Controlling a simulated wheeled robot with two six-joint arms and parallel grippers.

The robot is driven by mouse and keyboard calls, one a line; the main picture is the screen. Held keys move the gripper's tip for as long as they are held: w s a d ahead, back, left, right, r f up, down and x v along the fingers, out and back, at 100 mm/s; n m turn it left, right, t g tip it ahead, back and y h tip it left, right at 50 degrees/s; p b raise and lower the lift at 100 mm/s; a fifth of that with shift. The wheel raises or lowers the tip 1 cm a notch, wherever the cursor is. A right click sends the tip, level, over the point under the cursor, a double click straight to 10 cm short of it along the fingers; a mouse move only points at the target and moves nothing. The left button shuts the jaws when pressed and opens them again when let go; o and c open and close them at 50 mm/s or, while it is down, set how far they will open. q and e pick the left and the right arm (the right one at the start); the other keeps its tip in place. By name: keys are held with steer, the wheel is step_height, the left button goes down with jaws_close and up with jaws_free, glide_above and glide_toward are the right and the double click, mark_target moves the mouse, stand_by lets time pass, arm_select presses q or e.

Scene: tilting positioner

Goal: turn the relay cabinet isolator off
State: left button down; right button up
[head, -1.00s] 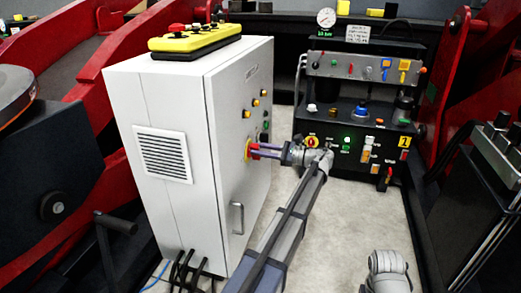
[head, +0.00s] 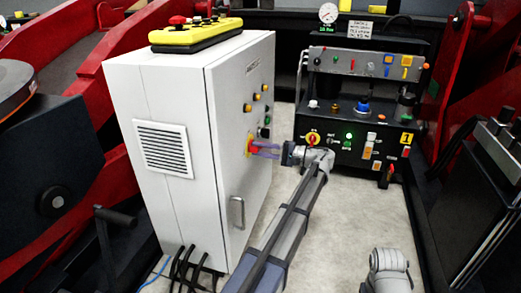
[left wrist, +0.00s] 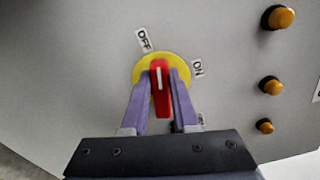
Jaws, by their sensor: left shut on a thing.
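The relay cabinet (head: 165,100) is a tall white box left of centre in the head view. Its isolator is a red handle (left wrist: 161,95) on a round yellow plate (left wrist: 142,68) on the door. My left gripper (head: 262,149) is shut on the red handle, one purple finger on each side in the left wrist view (left wrist: 160,88). There the handle's white mark points up, between the OFF label (left wrist: 143,39) at upper left and the ON label (left wrist: 197,68) at right, nearer OFF. The right gripper is not in view.
Amber buttons (left wrist: 281,17) sit beside the isolator, and a door handle (head: 237,212) below it. A yellow pendant (head: 196,35) lies on the cabinet. A black control bench (head: 345,165) stands behind my left wrist. Red frames (head: 75,75) flank both sides. The pale floor (head: 350,225) is clear.

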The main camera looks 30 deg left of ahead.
arm_select(q)
steer(key=shift+s+f+n, duration=0.1)
steer(key=shift+f+n, duration=0.05)
steer(key=shift+n, duration=0.6)
steer(key=shift+f+n, duration=0.15)
steer(key=shift+n, duration=0.6)
steer(key=c, duration=0.7)
jaws_free()
steer(key=shift+v, duration=3.9)
